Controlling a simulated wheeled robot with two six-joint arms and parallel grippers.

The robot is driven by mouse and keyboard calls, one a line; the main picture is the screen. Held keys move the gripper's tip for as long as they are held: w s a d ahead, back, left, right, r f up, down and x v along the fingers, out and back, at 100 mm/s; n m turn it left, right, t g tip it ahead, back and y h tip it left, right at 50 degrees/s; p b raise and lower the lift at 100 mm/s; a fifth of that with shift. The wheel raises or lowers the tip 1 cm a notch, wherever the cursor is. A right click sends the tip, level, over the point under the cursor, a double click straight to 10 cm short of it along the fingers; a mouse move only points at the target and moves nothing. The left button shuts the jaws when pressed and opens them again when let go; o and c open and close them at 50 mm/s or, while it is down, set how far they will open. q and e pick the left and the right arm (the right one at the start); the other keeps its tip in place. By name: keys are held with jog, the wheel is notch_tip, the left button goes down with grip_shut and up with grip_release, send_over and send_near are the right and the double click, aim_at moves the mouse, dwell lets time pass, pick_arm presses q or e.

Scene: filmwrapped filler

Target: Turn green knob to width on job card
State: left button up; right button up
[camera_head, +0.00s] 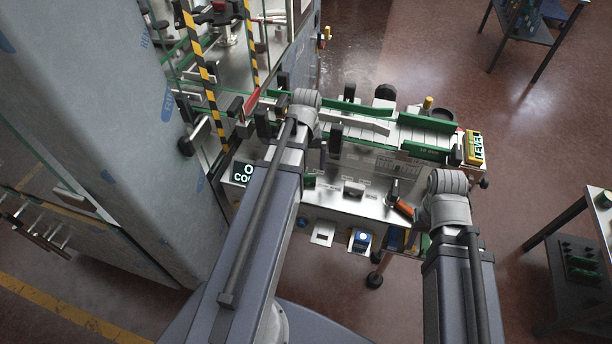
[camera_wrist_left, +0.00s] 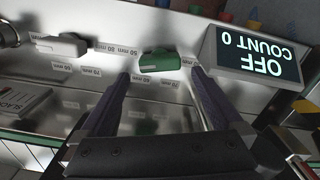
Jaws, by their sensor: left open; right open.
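The green knob (camera_wrist_left: 160,62) shows in the left wrist view on the metal panel, with mm labels around it. My left gripper (camera_wrist_left: 160,76) is open, one finger on each side of the knob; I cannot tell whether either touches it. In the head view, a bit of the green knob (camera_head: 308,181) shows beside my left forearm, which hides most of the left gripper. My right gripper (camera_head: 416,217) is low beside the right end of the machine, partly hidden by its wrist. I cannot make out a job card with a readable width.
A display (camera_wrist_left: 258,52) reading OFF, COUNT 0 stands close beside the left gripper. A grey knob (camera_wrist_left: 62,46) sits further along the panel. An orange-handled crank (camera_head: 403,208) is near my right wrist. The conveyor with green rails (camera_head: 430,122) lies behind.

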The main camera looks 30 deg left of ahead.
aim_at(306, 174)
pick_arm(q)
notch_tip(306, 174, down, 4)
jog(key=b, duration=0.3)
jog(key=shift+c, duration=0.2)
jog(key=c, duration=1.2)
jog(key=shift+m, duration=1.6)
jog(key=o, duration=1.2)
jog(key=shift+o, duration=0.2)
